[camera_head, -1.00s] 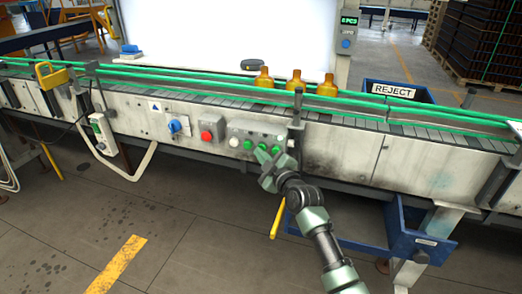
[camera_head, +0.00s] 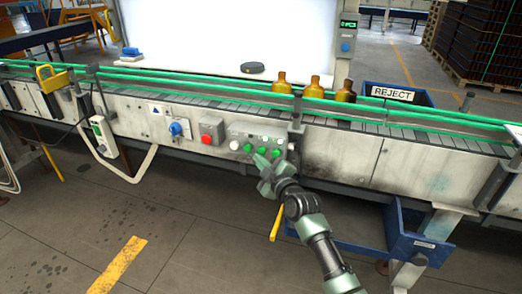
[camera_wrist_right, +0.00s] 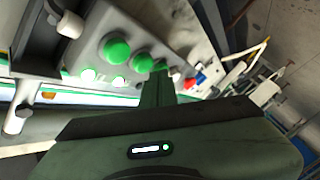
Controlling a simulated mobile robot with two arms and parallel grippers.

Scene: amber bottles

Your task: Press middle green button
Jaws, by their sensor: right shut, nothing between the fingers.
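A grey control box (camera_head: 238,133) on the conveyor's front holds a row of three green buttons. The middle green button (camera_head: 262,151) is just above my fingertips in the head view; it also shows in the right wrist view (camera_wrist_right: 142,62). Beside it are the left green button (camera_head: 248,148) and the right green button (camera_head: 275,154). My right gripper (camera_head: 260,163) is shut and empty, in front of the box and just below the row. In the right wrist view its fingers (camera_wrist_right: 158,88) partly cover the left button. I cannot tell whether they touch anything. My left gripper is out of view.
A white button (camera_head: 234,146), a red button (camera_head: 207,139) and a blue knob (camera_head: 176,129) lie left of the green ones. A dark post (camera_head: 297,108) stands close right of the box. Amber bottles (camera_head: 314,88) stand on the conveyor. A blue reject bin (camera_head: 425,101) is behind it.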

